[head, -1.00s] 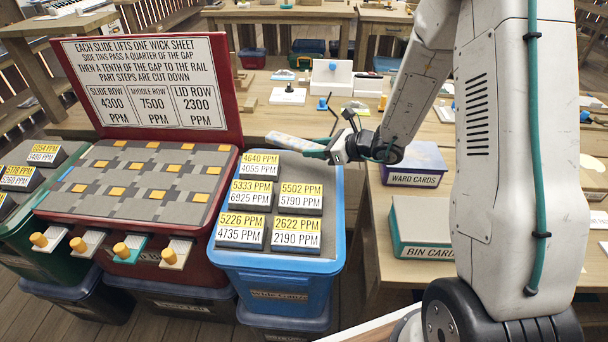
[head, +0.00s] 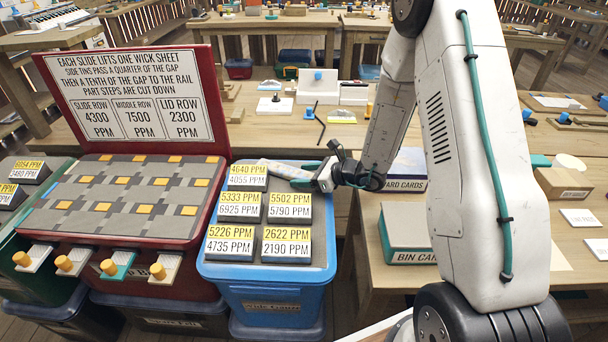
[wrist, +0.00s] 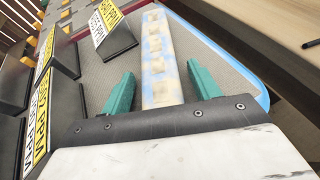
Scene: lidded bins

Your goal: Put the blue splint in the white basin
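My gripper (head: 326,174) is over the far right part of the blue bin (head: 264,278). Its teal fingers (wrist: 160,78) stand on both sides of a long pale strip with beige patches. The strip (head: 287,168) juts out to the left from my gripper over the grey top of the blue bin, and it fills the middle of the wrist view (wrist: 158,45). I cannot tell whether it touches that top. I cannot make out a blue splint or a white basin for certain.
Several labelled wedges (head: 240,207) stand on the blue bin's grey top. A red bin (head: 190,270) with a tall sign panel (head: 130,95) stands to its left. A bin-cards box (head: 405,232) is on the right table.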

